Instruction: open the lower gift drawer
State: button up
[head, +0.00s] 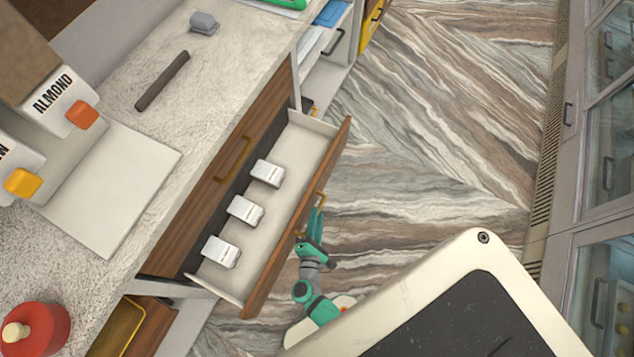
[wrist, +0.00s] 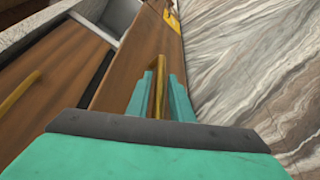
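The lower gift drawer (head: 312,150) is pulled well out from under the counter, with its inside in view. Three small white boxes (head: 267,172) lie in it along the cabinet side. Its wooden front shows in the wrist view (wrist: 122,75). My gripper (head: 315,222) is at the outer side of this front, at its brass handle (head: 321,199). In the wrist view, the teal fingers (wrist: 160,98) stand on either side of the upright-looking handle bar (wrist: 160,72), close against it. My gripper looks shut on the handle; the exact contact is partly hidden.
An upper drawer front with a brass handle (head: 234,158) is shut above the open drawer. The counter (head: 225,75) holds a dark bar (head: 163,80), dispensers and a red jar (head: 36,329). The patterned floor (head: 430,150) is clear towards the glass cabinets (head: 608,150) at right.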

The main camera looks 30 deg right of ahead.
jog(key=v, duration=0.8)
dwell(0.4)
jog(key=s+a+f+m+g+y, duration=0.2)
jog(key=s+a+m+g+y, duration=0.15)
jog(key=s, duration=0.35)
jog(key=s+a+r+m+t+y, duration=0.1)
jog(key=s+a+r+m+y, duration=0.2)
jog(key=a+r+m+y, duration=0.25)
jog(key=a+r+m+t, duration=0.1)
jog(key=r+m, duration=0.3)
jog(key=r, duration=0.8)
jog(key=w+a+r+m+t, duration=0.1)
jog(key=a+r+m+t, duration=0.1)
jog(key=r, duration=1)
jog(key=m+t, duration=0.1)
jog(key=t, duration=0.1)
jog(key=shift+r+m+t+y, duration=0.35)
jog(key=shift+m+y, duration=0.05)
jog(key=shift+a, duration=0.15)
